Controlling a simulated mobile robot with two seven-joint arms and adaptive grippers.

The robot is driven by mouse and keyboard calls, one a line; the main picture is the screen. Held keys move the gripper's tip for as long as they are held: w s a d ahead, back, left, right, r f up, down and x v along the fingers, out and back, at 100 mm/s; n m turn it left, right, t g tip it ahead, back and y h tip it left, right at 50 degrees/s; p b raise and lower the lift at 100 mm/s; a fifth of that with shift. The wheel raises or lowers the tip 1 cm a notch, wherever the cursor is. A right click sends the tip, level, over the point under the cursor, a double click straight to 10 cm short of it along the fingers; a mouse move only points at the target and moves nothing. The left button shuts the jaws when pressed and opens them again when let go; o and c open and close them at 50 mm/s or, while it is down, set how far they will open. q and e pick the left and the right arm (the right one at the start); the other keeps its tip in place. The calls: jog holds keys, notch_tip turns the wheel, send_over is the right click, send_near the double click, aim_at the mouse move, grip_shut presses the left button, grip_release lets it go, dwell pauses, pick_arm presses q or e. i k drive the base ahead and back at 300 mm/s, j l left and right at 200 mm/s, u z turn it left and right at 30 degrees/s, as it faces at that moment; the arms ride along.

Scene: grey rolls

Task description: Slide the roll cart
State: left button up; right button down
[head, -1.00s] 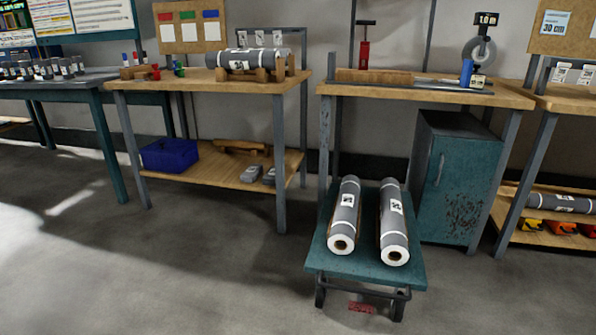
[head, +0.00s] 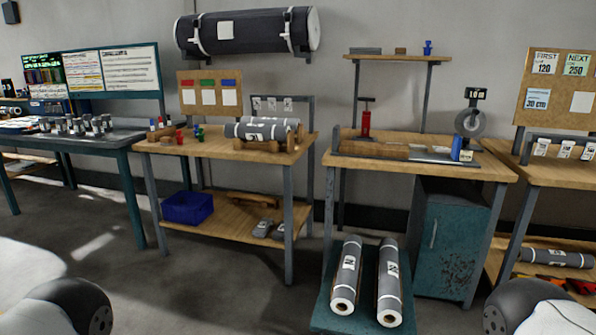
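The roll cart is a low teal platform (head: 322,318) at the bottom centre of the head view, in front of the middle bench. Two grey rolls with white bands and labels lie side by side on it, a left roll (head: 347,277) and a right roll (head: 390,285). Their white ends face me. The cart's front edge, wheels and handle are cut off by the bottom of the picture. Parts of my two arms show at the lower left and lower right corners, apart from the cart. Neither gripper is in view.
A left bench (head: 225,146) holds grey rolls on a wooden cradle. A middle bench (head: 420,161) stands behind the cart, with a teal cabinet (head: 450,245) under it. A right bench (head: 560,175) is close by. Grey floor (head: 200,285) is open left of the cart.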

aim_at(363, 320)
jog(key=i+l, duration=0.2)
jog(key=i, duration=0.3)
jog(key=i+l, duration=0.2)
jog(key=i, duration=0.25)
